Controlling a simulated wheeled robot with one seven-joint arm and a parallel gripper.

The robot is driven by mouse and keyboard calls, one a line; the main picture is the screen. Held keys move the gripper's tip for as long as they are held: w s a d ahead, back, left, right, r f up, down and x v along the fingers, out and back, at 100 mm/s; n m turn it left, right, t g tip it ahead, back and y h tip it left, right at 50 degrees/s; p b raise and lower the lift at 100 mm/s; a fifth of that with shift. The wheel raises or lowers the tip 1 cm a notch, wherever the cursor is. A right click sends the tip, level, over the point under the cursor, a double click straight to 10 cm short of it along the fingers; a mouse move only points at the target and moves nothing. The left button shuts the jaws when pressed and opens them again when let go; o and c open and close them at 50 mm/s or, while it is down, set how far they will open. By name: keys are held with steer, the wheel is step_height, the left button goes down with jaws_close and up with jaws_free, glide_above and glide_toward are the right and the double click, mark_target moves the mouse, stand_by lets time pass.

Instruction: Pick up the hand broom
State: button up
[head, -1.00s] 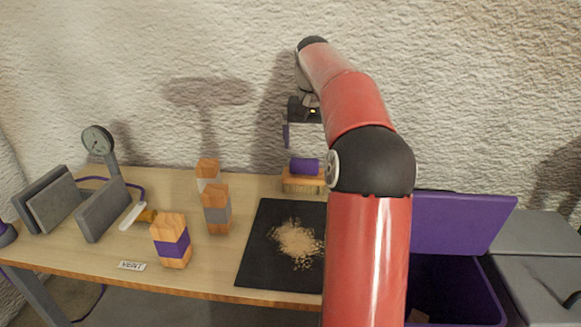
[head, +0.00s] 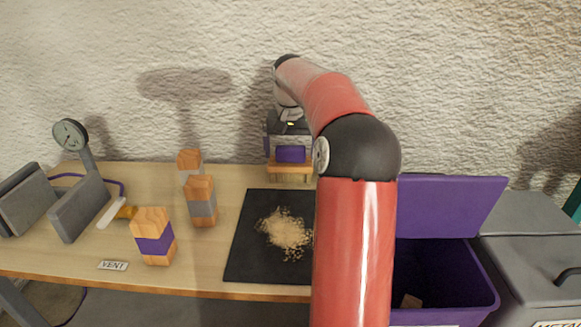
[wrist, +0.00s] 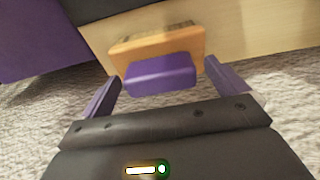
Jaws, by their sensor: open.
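The hand broom is a light wooden block with bristles below (head: 290,172) and a purple grip (head: 291,154) on top. It stands at the back edge of the table. In the wrist view the purple grip (wrist: 160,76) lies between and just ahead of my gripper's two purple fingers, with the wooden block (wrist: 155,47) beyond it. My gripper (wrist: 168,92) is open, with a finger on either side of the grip and nothing held. In the head view my gripper (head: 290,145) is right at the broom, partly hiding it. Whether the fingers touch the grip is unclear.
A black mat (head: 245,255) with a pile of shavings (head: 286,232) lies in front of the broom. Several wooden blocks (head: 153,237) stand to the left, near grey upright plates (head: 80,208) and a gauge (head: 70,135). An open purple bin (head: 450,275) is at right.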

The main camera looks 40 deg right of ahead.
steer(key=c, duration=1.5)
steer(key=shift+r, duration=0.2)
step_height(320, 180, up, 20)
steer(key=p, duration=0.5)
steer(key=shift+f+p, duration=0.15)
steer(key=shift+p, duration=0.2)
